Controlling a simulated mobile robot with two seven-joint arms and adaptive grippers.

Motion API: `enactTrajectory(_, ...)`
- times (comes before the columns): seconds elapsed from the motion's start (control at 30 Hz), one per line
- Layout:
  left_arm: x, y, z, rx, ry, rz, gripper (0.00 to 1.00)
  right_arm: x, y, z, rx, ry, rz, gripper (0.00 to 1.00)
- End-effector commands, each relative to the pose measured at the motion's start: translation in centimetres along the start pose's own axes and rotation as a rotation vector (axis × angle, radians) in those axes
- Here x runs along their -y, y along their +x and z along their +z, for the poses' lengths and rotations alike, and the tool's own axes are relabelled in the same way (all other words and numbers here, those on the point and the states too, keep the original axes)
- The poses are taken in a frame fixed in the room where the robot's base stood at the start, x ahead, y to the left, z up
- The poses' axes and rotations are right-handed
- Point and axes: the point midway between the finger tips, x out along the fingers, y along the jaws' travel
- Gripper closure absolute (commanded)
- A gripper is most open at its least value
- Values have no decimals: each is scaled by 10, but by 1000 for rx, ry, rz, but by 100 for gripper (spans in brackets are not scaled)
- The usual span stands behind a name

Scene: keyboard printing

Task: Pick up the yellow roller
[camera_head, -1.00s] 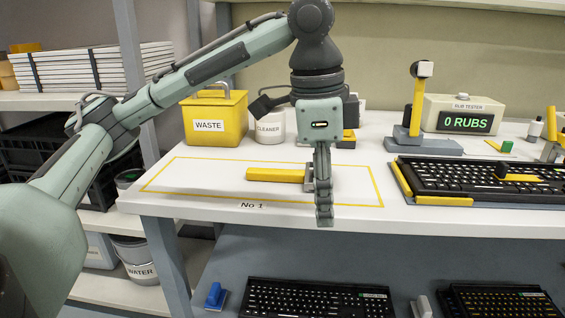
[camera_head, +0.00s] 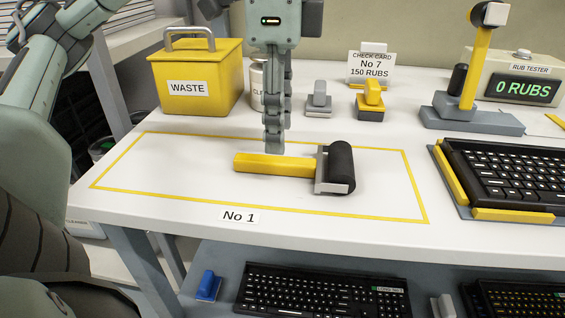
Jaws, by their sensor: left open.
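The yellow roller (camera_head: 270,166) lies on the white table inside the yellow outline marked No 1. Its yellow handle points left, and its black cylinder (camera_head: 341,166) in a grey bracket is at the right end. My left gripper (camera_head: 273,148) points down at the handle's back edge, near its middle. Its fingers line up one behind the other in this view, so the gap between them is hidden. The roller lies flat on the table, not lifted. My right gripper is not in view.
A yellow WASTE bin (camera_head: 199,80) and a partly hidden white cleaner tub (camera_head: 256,85) stand behind. Small stamp-like blocks (camera_head: 319,100) and a check card (camera_head: 371,66) are at the back. A keyboard (camera_head: 510,175) lies at right. The outlined area around the roller is clear.

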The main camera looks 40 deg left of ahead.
Motion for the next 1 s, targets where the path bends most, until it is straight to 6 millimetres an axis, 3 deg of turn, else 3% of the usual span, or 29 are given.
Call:
enactTrajectory(0.3, -1, 45, -10, 1, -1, -1, 55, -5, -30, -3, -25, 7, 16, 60)
enactTrajectory(0.63, -1, 50, -10, -1, -1, -1, 55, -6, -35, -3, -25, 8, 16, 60)
enactTrajectory(1.0, -1, 50, -10, -1, 0, -1, 100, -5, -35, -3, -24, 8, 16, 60)
